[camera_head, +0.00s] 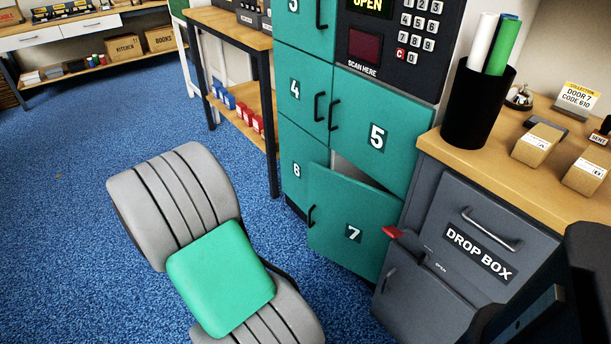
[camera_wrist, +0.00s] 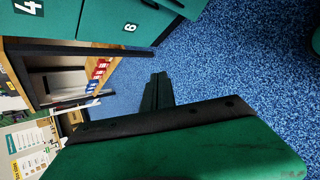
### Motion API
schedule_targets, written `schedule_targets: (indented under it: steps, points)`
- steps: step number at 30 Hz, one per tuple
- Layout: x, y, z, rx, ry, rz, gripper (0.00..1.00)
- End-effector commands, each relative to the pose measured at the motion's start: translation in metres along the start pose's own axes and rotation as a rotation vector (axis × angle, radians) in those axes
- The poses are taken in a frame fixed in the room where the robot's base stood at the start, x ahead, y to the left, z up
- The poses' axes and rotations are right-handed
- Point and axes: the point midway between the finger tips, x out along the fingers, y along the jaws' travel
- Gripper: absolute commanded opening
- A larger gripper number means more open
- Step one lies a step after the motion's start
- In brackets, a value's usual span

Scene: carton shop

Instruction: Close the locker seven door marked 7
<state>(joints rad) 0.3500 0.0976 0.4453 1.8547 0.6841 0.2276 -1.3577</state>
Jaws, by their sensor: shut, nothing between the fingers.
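The locker door marked 7 (camera_head: 353,232) is teal with a dark handle (camera_head: 311,216) near its left edge. It stands ajar, its left side swung outward, with a gap showing above it below door 5 (camera_head: 377,138). My gripper (camera_wrist: 158,90) is shut and empty in the wrist view, with blue carpet beyond its fingertips. In the head view my gripper is hidden behind my own grey and green arm, which is left of and in front of door 7. Doors 4 (camera_wrist: 28,8) and 6 (camera_wrist: 130,27) show at the top of the wrist view.
A wooden shelf unit (camera_head: 232,25) with small red and blue items stands left of the lockers. Blue carpet (camera_head: 60,200) is clear at left.

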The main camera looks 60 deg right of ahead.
Motion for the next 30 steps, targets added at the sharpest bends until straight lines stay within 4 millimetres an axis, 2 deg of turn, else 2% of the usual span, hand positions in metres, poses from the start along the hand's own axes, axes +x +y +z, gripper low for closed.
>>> schedule_targets:
  steps: [1,3,6,8,10,14,27,30]
  points:
    - [0.046,0.002,0.031,-0.164,-0.125,0.027,0.0]
    - [0.087,0.008,0.072,-0.406,-0.286,0.052,0.0]
    - [0.12,0.009,0.115,-0.681,-0.458,0.037,0.0]
    - [0.13,0.009,0.13,-0.786,-0.523,0.022,0.0]
    - [0.136,0.008,0.14,-0.854,-0.562,0.009,0.0]
    - [0.146,0.011,0.148,-0.874,-0.575,0.004,0.0]
    - [0.226,0.03,0.191,-0.868,-0.573,0.003,0.0]
    - [0.236,0.04,0.202,-0.866,-0.572,0.006,0.0]
